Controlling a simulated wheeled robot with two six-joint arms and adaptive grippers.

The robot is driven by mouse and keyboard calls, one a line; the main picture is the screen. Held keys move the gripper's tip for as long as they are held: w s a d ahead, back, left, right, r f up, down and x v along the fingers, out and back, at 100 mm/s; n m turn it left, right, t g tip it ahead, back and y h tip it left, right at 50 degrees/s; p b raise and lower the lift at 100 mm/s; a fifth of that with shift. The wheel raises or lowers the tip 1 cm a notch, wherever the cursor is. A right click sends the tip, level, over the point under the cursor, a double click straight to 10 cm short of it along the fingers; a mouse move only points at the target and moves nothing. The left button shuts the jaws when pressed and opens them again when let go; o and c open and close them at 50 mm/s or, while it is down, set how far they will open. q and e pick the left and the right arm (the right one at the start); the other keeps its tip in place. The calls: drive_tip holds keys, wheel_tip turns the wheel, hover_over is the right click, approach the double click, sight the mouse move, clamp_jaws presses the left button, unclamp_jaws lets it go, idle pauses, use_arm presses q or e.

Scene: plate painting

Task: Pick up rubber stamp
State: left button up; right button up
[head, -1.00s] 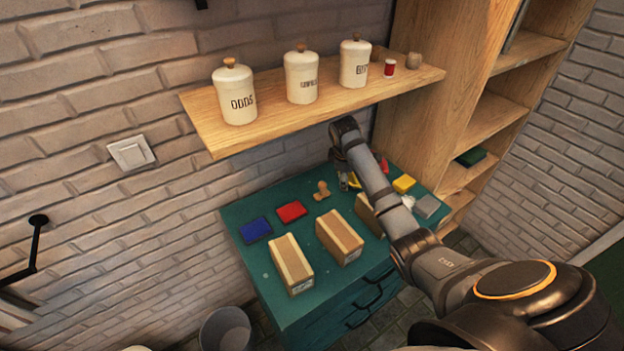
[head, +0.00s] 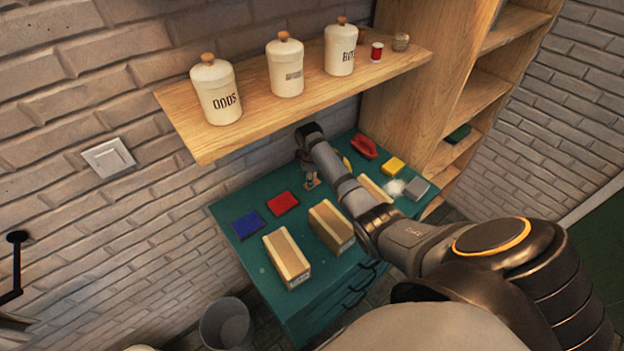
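The wooden rubber stamp (head: 314,184) stands on the green cabinet top (head: 258,270), behind the cardboard boxes and right of the red pad. Only a small tan part of it shows. My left gripper is not in view.
A blue pad (head: 248,224) and a red pad (head: 283,203) lie left of the gripper. Cardboard boxes (head: 287,257) (head: 331,227) stand in front. A wooden shelf (head: 190,130) with white jars (head: 216,90) overhangs the back. A red stapler-like object (head: 364,147) lies right.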

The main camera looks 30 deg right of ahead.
drive_tip(key=shift+w+f, duration=0.2)
drive_tip(key=c, duration=0.5)
drive_tip(key=shift+s+r, duration=0.1)
clamp_jaws()
